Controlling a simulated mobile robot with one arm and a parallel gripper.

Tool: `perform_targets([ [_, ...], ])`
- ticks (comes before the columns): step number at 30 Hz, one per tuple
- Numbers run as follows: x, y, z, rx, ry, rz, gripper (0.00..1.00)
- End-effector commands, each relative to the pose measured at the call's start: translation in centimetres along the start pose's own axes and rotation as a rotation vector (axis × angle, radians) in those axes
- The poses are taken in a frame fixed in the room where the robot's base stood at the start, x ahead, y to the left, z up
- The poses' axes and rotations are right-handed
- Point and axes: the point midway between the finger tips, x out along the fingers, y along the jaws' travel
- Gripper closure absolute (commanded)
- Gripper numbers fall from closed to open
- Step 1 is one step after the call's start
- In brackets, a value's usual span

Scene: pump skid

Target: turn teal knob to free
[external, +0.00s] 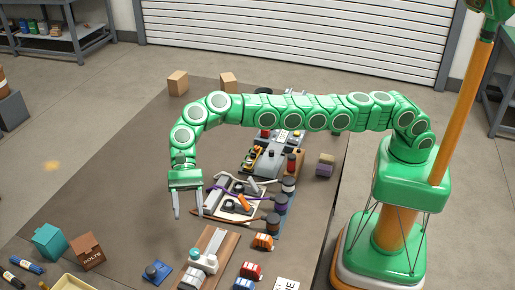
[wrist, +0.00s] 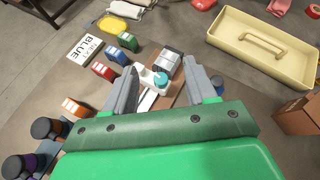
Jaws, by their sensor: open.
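The teal knob (external: 196,254) sits on a white fitting (external: 206,262) on a brown wooden board (external: 214,240) near the front of the table. In the wrist view the teal knob (wrist: 161,79) shows between my fingers, farther off than the tips. My gripper (external: 188,216) is open and empty, pointing down. It hangs above the table, behind and slightly left of the knob in the external view, apart from it. The wrist view shows both fingers of my gripper (wrist: 160,72) spread. The knob's pointer and markings are too small to read.
Small orange (external: 263,241) and red (external: 251,271) blocks stand right of the board. A blue item (external: 157,270) lies to its left. A cream tray (wrist: 222,35) and a brown box (external: 88,250) are farther left. Spools and cables (external: 240,195) lie behind.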

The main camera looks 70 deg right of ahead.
Motion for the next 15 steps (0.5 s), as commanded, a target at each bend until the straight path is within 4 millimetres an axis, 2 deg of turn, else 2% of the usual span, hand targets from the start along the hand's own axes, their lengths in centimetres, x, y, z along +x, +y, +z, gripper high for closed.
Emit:
perform_targets([
  [8,3.4,0.9,0.3,-0.239,0.18,0.04,0.44],
  [15,6.2,2.3,0.8,-0.667,0.468,0.165,0.44],
])
